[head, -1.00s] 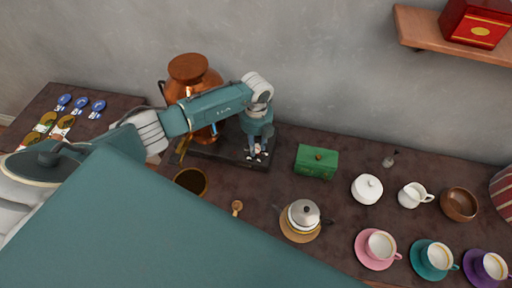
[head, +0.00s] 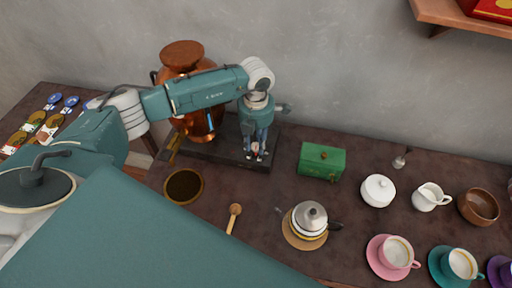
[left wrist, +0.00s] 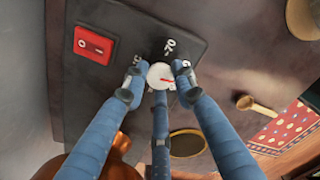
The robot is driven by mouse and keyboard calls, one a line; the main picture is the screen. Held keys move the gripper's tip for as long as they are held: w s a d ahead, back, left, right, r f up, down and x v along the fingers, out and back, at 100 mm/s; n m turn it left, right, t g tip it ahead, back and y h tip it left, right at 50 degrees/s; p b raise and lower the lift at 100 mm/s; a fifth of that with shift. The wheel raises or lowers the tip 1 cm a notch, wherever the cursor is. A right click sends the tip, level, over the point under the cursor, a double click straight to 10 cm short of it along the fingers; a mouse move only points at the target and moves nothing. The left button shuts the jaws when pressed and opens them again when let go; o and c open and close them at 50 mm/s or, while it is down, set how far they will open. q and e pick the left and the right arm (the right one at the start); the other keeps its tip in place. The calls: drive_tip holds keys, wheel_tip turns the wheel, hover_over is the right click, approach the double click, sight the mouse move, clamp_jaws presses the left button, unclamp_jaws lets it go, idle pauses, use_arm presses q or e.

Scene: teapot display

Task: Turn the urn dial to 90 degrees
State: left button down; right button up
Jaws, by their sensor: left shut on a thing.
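The copper urn (head: 201,122) stands at the back left on a dark base plate (head: 212,152). The round white dial (left wrist: 160,73) with a red pointer sits on this base in the left wrist view. Its pointer aims to the right in that picture; white markings surround it, partly hidden by my fingers. My left gripper (head: 256,153) points down at the base's right end, behind the teapot. In the left wrist view, the fingers of the left gripper (left wrist: 160,82) are closed around the dial. My right gripper is in neither view.
A red switch (left wrist: 93,45) is on the base near the dial. A green box (head: 321,161) stands right of the gripper. A silver teapot (head: 309,219), wooden spoon (head: 234,217) and dark round bowl (head: 184,186) are in front. Cups and a sugar bowl (head: 377,190) stand at right.

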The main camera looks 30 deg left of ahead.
sight(256, 146)
use_arm(q)
drive_tip(key=m+b, duration=0.3)
drive_tip(key=m, duration=0.1)
drive_tip(key=shift+f+b, duration=0.15)
drive_tip(key=shift+b, duration=0.25)
drive_tip(key=shift+m+b, duration=1.1)
drive_tip(key=shift+m, duration=0.6)
drive_tip(key=shift+r, duration=0.25)
drive_tip(key=c, duration=1.4)
unclamp_jaws()
wheel_tip(256, 146, up, 12)
